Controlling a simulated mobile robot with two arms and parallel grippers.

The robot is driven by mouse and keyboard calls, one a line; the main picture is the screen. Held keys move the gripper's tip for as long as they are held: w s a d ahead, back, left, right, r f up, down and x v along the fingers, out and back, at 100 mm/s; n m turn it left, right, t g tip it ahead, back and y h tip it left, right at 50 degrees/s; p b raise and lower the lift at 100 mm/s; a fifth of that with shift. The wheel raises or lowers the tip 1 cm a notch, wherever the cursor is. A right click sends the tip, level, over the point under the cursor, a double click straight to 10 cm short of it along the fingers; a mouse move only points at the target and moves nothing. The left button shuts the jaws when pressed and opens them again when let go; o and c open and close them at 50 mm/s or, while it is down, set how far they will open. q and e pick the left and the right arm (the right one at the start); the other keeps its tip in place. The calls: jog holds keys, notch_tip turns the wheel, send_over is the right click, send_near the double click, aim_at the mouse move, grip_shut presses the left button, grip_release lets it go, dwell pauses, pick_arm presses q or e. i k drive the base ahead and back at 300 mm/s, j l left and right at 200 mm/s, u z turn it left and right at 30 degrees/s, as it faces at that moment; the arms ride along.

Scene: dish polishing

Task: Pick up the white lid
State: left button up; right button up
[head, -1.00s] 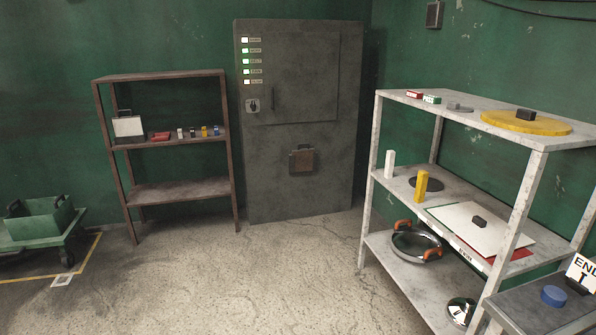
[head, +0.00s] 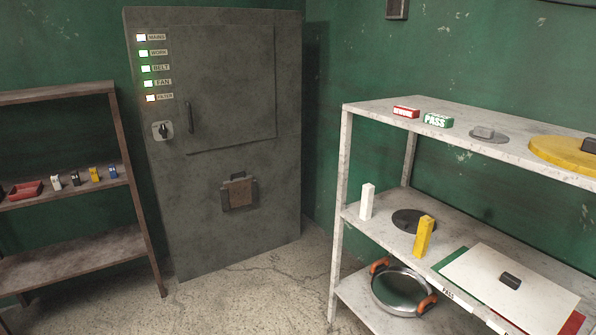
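A flat white square lid (head: 470,272) with a black knob lies on the middle shelf of the white rack at the right in the head view. It lies over a green piece (head: 452,262) and a red piece (head: 573,324), and only their edges show. What is under the middle of the lid is hidden. Neither of my grippers is in view.
The white rack (head: 348,215) also bears a white block (head: 367,201), a yellow block (head: 423,237), a pot with orange handles (head: 402,290) and a yellow disc (head: 560,153). A grey cabinet (head: 225,130) and a brown shelf (head: 80,252) stand left. Floor between is clear.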

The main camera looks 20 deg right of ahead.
aim_at(536, 304)
jog(key=i+l+z, duration=0.1)
jog(key=i+z, duration=0.25)
jog(key=z, duration=0.15)
jog(key=i+z, duration=0.35)
jog(key=z, duration=0.15)
jog(key=i+j+z, duration=0.25)
jog(key=z, duration=0.2)
jog(key=i+j+z, duration=0.3)
jog(key=z, duration=0.2)
jog(key=i, duration=0.1)
